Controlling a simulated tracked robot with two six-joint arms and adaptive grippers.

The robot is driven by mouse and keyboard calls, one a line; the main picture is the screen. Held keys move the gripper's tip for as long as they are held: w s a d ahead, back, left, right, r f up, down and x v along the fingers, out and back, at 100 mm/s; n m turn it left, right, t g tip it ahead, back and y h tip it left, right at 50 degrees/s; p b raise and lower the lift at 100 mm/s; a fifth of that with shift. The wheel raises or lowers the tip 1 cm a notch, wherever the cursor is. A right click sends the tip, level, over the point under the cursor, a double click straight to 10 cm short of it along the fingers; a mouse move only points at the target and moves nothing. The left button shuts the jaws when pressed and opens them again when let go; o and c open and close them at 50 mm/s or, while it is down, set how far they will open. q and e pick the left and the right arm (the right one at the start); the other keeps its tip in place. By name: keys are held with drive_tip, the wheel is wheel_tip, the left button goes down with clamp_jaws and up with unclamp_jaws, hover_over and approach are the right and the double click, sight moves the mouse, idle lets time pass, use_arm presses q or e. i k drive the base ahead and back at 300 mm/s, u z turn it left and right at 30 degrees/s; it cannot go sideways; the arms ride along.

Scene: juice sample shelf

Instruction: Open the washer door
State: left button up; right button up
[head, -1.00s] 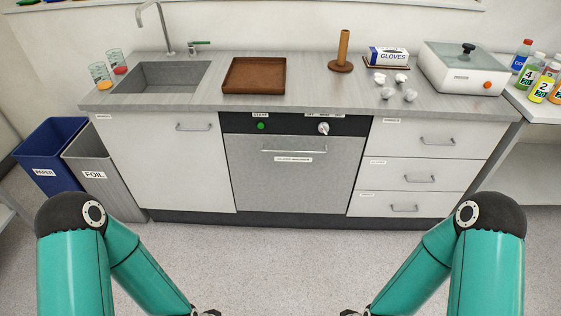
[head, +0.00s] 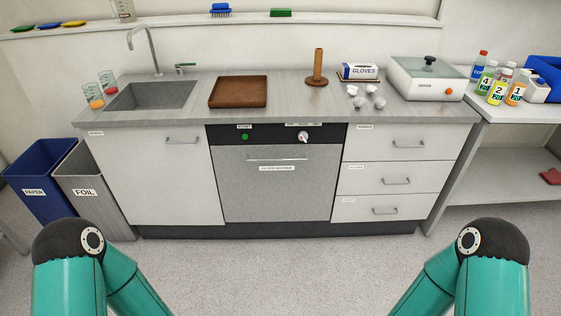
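The glass washer (head: 277,195) is built into the counter's front, near the middle of the head view. Its grey door is upright and shut, with a horizontal bar handle (head: 278,158) near the top and a label just below it. A black panel above the door has a green start button (head: 245,137) and a round knob (head: 303,138). My two teal arms come in at the lower left and lower right. Both grippers are below the picture's edge and out of view. Nothing touches the washer.
A cupboard (head: 158,180) is left of the washer and drawers (head: 388,178) are right. A blue paper bin (head: 40,180) and a grey foil bin (head: 92,190) stand at the left. The floor (head: 270,270) before the washer is clear.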

sight(264, 181)
drive_tip(key=z, duration=0.05)
drive_tip(key=i, duration=0.9)
drive_tip(key=u, duration=0.1)
